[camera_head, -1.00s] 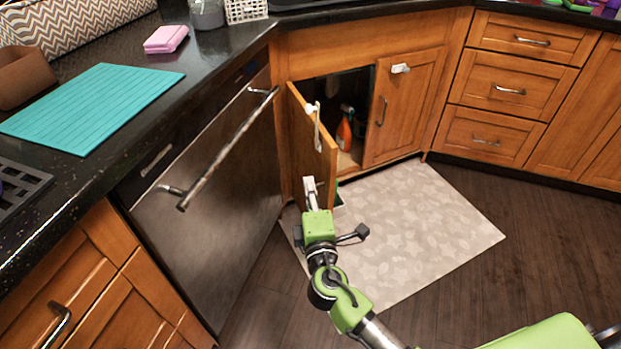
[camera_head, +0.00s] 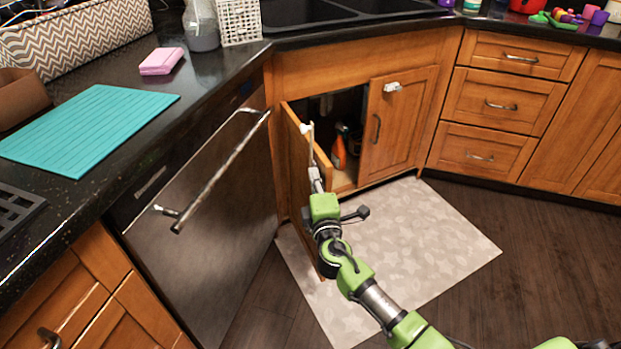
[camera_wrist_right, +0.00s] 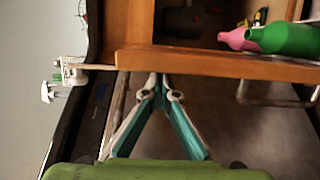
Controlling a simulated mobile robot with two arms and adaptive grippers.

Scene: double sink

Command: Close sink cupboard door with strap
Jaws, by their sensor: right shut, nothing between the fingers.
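The left sink cupboard door (camera_head: 297,161) stands open, swung out toward me, in the head view. A pale strap (camera_head: 310,134) hangs from a white fitting near its top edge. The right door (camera_head: 401,124) is closed and has a white catch (camera_head: 392,87) near its top. My right gripper (camera_head: 316,179) is shut and empty at the free edge of the open door. In the wrist view its teal fingers (camera_wrist_right: 162,88) meet at a point close to a wooden edge (camera_wrist_right: 200,63); I cannot tell whether they touch it. My left gripper is out of view.
An orange spray bottle (camera_head: 338,152) stands inside the cupboard; pink (camera_wrist_right: 234,38) and green (camera_wrist_right: 285,38) bottles show in the wrist view. The dishwasher (camera_head: 205,215) is close on the left. A pale mat (camera_head: 420,240) lies on the clear floor.

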